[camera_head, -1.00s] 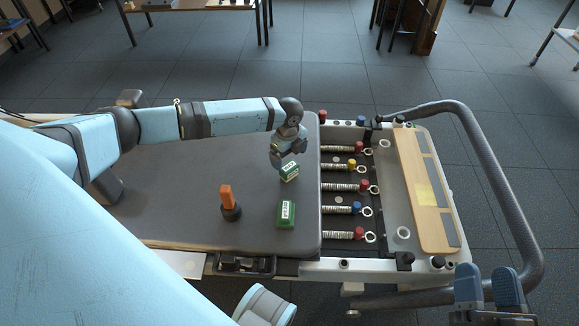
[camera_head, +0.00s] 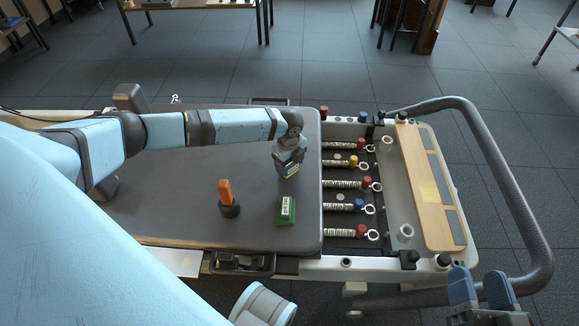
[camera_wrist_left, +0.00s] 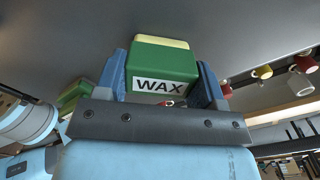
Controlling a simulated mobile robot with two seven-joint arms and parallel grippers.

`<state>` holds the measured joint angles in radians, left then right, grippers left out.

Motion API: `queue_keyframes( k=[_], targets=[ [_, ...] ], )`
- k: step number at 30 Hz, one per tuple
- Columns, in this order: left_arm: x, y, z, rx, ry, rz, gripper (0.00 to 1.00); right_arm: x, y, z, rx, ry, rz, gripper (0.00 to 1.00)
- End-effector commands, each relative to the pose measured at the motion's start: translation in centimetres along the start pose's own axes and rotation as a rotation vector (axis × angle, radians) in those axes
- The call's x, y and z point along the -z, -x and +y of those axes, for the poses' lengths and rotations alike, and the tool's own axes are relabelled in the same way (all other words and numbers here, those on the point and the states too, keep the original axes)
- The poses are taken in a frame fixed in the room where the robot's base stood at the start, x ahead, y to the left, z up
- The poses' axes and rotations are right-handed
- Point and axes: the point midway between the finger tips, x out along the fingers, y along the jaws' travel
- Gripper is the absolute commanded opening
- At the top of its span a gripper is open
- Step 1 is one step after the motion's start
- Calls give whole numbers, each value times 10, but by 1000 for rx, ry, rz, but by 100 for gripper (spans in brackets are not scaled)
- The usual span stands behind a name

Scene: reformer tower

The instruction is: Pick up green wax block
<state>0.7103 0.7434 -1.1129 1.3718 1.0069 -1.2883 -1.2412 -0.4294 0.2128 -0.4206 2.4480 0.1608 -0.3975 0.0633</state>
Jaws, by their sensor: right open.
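A green wax block (camera_head: 291,169) with a white label and pale band is at the mat's right side. My left gripper (camera_head: 289,161) is over it, with its fingers on both sides. In the left wrist view the block (camera_wrist_left: 163,62), marked WAX, sits between the two blue fingers (camera_wrist_left: 163,80), which appear to touch its sides. I cannot tell whether it is clear of the mat. A second green block (camera_head: 286,211) with a white label lies nearer on the mat. My right gripper (camera_head: 482,287) is open and empty at the lower right.
An orange-handled tool with a dark round base (camera_head: 229,199) stands on the grey mat (camera_head: 170,190), left of the second block. Springs with coloured knobs (camera_head: 346,184) and a wooden footboard (camera_head: 428,190) lie to the right. A curved grey rail (camera_head: 515,190) bounds the far right.

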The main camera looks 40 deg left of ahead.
Motion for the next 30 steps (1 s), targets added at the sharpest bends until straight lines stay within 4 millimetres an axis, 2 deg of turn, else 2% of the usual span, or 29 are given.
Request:
queue_keyframes(
  k=[1,3,5,11,14,20,27,30],
  targets=[
    [0,0,0,0,0,0,50,0,0,0,0,0,0,55],
    [0,0,0,0,0,0,39,0,0,0,0,0,0,55],
    [0,0,0,0,0,0,35,0,0,0,0,0,1,55],
    [0,2,0,0,0,0,35,1,0,0,0,1,2,55],
    [0,11,0,2,0,0,35,7,0,-1,-1,2,9,55],
    [-1,54,-1,3,0,0,35,33,2,-6,-8,1,92,55],
    [0,126,-1,3,0,0,35,67,6,-11,-20,13,202,55],
    [0,150,0,2,-1,-1,35,49,7,-1,-57,23,110,55]
  ],
)
